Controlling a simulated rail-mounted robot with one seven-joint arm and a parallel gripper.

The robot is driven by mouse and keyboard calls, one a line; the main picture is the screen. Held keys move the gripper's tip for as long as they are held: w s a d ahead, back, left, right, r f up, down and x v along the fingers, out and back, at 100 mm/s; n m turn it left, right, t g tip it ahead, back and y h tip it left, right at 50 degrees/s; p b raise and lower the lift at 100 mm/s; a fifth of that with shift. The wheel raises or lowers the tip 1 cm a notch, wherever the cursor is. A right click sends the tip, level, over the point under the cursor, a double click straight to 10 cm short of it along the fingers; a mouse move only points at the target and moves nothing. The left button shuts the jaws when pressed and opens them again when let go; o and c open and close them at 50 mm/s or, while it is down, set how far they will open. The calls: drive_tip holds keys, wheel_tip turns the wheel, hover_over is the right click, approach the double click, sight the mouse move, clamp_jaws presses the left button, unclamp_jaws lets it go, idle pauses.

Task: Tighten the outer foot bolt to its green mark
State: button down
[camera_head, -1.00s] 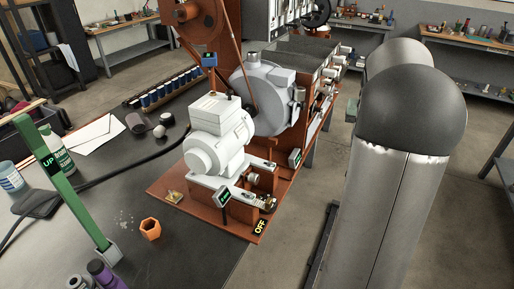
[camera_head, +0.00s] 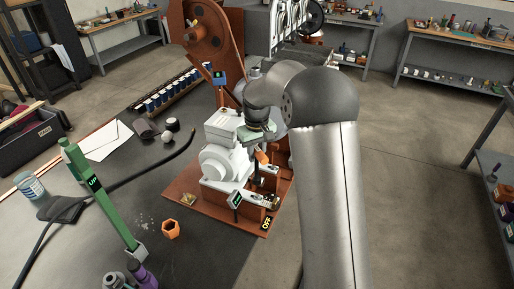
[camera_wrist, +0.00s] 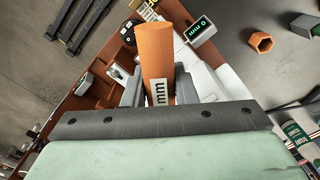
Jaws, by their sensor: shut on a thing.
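My gripper (camera_wrist: 157,88) is shut on an upright orange cylinder (camera_wrist: 155,50) with a white "mm" label, seen in the wrist view. A little of the orange also shows below my gripper in the head view (camera_head: 262,157). It is over the right side of the white motor (camera_head: 222,150), above the motor's foot rails. The near foot rail (camera_head: 258,198) has metal hardware at its right end. The outer foot bolt and its green mark are too small or hidden to make out. I cannot tell whether the orange cylinder touches a bolt.
A small display (camera_head: 235,199) stands by the near rail; its "0 mm" face shows in the wrist view (camera_wrist: 200,29). An "OFF" sign (camera_head: 266,223) is at the brown base's front corner. A loose orange hex piece (camera_head: 171,229) and a green "UP" lever (camera_head: 95,190) are on the dark bench.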

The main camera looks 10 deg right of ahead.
sight(257, 171)
idle(0.3)
drive_tip(key=shift+s+f, duration=0.1)
drive_tip(key=shift+f, duration=0.1)
drive_tip(key=shift+f+b, duration=1.65)
drive_tip(key=shift+f, duration=0.55)
drive_tip(key=shift+f+b, duration=1.05)
drive_tip(key=shift+f, duration=0.6)
drive_tip(key=m, duration=0.3)
drive_tip(key=shift+m, duration=0.3)
